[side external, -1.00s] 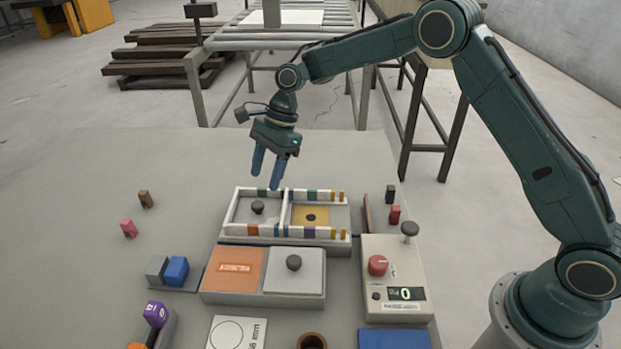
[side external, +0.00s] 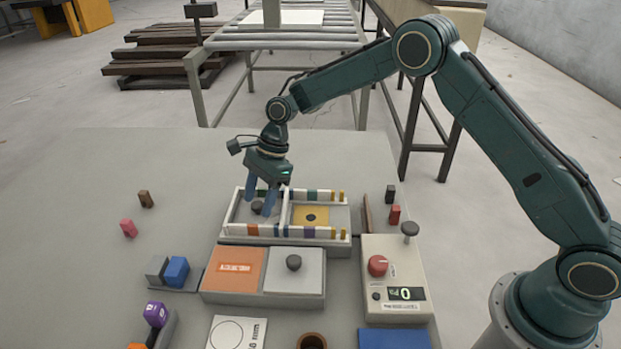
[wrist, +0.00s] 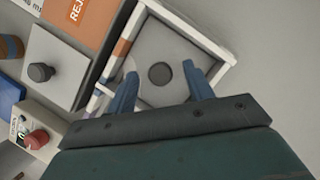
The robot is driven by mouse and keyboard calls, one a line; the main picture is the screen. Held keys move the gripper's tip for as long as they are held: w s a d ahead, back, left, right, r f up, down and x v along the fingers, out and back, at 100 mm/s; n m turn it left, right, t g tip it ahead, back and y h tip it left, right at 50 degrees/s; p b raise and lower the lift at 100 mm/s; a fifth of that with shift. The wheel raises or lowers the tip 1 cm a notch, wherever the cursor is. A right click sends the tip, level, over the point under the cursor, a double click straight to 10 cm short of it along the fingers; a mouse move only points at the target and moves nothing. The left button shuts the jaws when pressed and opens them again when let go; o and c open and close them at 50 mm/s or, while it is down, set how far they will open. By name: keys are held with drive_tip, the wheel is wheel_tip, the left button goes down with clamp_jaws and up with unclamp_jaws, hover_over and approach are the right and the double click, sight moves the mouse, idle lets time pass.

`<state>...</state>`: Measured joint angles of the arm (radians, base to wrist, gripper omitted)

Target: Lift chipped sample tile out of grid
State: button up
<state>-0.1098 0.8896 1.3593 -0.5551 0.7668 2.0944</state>
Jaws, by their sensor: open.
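The white-framed grid (side external: 285,235) has two compartments. In its left one lies a grey tile with a dark round knob (side external: 257,207); the tile (wrist: 178,52) also shows in the wrist view. I cannot make out a chip on it. The right compartment holds a yellow square with a dark centre (side external: 311,216). My gripper (side external: 259,207) is open, with its blue fingers down at the left compartment. In the wrist view the fingers stand on either side of the knob (wrist: 160,73), with gaps between.
In front of the grid are an orange labelled plate (side external: 235,267) and a grey plate with a knob (side external: 294,264). A control box with a red dial (side external: 377,265) stands at right. Small coloured blocks lie to the left (side external: 129,229).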

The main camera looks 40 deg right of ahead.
sight(259, 203)
drive_tip(key=shift+f, duration=0.1)
idle(0.4)
clamp_jaws()
wheel_tip(259, 203, up, 10)
idle(0.8)
idle(0.4)
